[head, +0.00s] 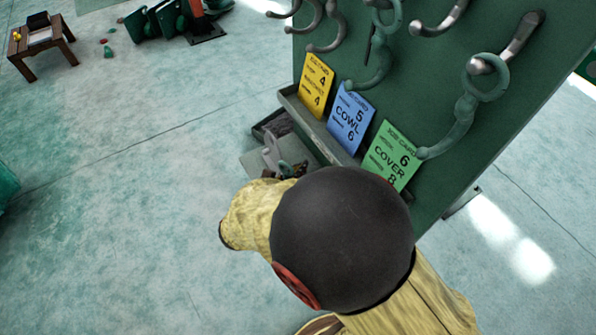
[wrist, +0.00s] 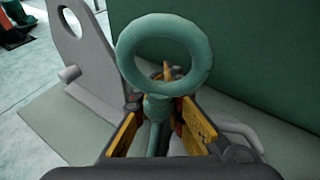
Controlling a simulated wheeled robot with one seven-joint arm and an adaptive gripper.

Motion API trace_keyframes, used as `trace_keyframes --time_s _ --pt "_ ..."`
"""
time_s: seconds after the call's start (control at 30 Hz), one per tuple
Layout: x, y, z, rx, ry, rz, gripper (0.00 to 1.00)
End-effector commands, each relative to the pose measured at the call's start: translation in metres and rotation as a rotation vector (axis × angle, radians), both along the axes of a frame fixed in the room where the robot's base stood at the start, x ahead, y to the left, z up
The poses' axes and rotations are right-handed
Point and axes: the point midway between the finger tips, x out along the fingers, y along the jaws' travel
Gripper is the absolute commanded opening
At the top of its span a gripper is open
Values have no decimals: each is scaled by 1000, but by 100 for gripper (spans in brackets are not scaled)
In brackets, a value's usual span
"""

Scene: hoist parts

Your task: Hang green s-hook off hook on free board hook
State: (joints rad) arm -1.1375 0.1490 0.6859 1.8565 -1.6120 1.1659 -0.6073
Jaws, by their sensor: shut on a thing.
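A green s-hook (wrist: 137,60) with a round eye shows large in the wrist view. Its stem runs down between the yellow jaws of my gripper (wrist: 162,105), which is shut on it. In the head view my gripper (head: 286,173) is low in front of the green board (head: 560,60), beside the grey ledge, and the held piece is mostly hidden. An empty grey board hook (head: 440,24) is at the upper middle of the board. A green s-hook (head: 466,108) hangs by its eye from the right board hook (head: 522,35); another (head: 383,58) hangs left of it.
A grey upright plate with a hole (wrist: 85,75) stands close left of my gripper in the wrist view. Yellow (head: 316,86), blue (head: 351,117) and green (head: 392,155) cards lean along the board's ledge. A small wooden table (head: 40,45) is far left. The floor left is largely clear.

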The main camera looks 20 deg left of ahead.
Motion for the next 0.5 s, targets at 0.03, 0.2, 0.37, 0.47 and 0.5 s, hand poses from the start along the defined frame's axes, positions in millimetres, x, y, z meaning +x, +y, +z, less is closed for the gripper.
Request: trace_keyframes --time_s 0.03,0.2,0.37,0.47,0.5 --pt "0 1 1 2 -1 0 0" --pt "0 1 2 3 -2 0 0" --pt "0 0 -1 2 -1 -1 12" --pt "0 0 -1 2 -1 0 17" --pt "0 0 -1 2 -1 0 20"
